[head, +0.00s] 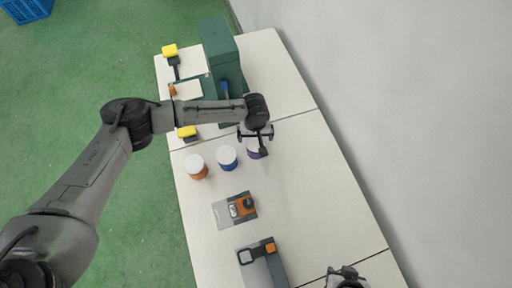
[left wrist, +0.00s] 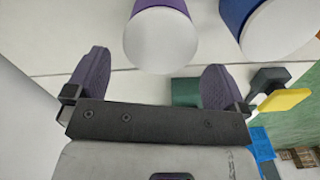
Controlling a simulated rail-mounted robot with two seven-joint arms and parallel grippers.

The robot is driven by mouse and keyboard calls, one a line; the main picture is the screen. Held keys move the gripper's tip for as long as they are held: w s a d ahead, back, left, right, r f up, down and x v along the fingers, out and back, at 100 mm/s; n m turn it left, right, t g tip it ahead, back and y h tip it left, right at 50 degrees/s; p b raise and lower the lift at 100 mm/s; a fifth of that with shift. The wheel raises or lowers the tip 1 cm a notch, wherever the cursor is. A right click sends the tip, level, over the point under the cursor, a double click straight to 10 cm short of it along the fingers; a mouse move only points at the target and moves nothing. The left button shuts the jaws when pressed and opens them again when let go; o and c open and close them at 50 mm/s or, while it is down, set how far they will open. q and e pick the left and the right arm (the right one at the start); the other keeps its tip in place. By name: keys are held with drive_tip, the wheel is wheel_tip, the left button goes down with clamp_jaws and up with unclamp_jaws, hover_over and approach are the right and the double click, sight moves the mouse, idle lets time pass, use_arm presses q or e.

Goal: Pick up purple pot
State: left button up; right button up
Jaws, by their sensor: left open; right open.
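The purple pot has a white lid. In the head view the purple pot (head: 253,148) stands on the table, partly hidden under my left gripper (head: 257,139). In the left wrist view the purple pot (left wrist: 160,38) is at top centre, ahead of and between the two open fingers of my left gripper (left wrist: 152,85). Nothing is between the fingers' pads that I can see held. My right gripper (head: 345,278) is at the bottom edge of the head view, partly cut off, far from the pot.
A blue pot (head: 227,158) and an orange pot (head: 196,167) stand left of the purple one. A green box (head: 219,45) is at the back of the white table (head: 315,190). Yellow-topped tools (head: 187,132) lie along the left edge. Grey-orange devices (head: 236,209) lie nearer. A wall is at right.

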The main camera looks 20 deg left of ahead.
sight(256, 141)
use_arm(q)
drive_tip(key=shift+s+d+f+b, duration=0.15)
drive_tip(key=shift+f+b, duration=0.15)
drive_tip(key=shift+f, duration=1.1)
drive_tip(key=shift+s+d+f+b, duration=0.1)
drive_tip(key=shift+f+b, duration=0.15)
drive_tip(key=shift+f, duration=1.15)
drive_tip(key=shift+c, duration=0.2)
drive_tip(key=c, duration=1.1)
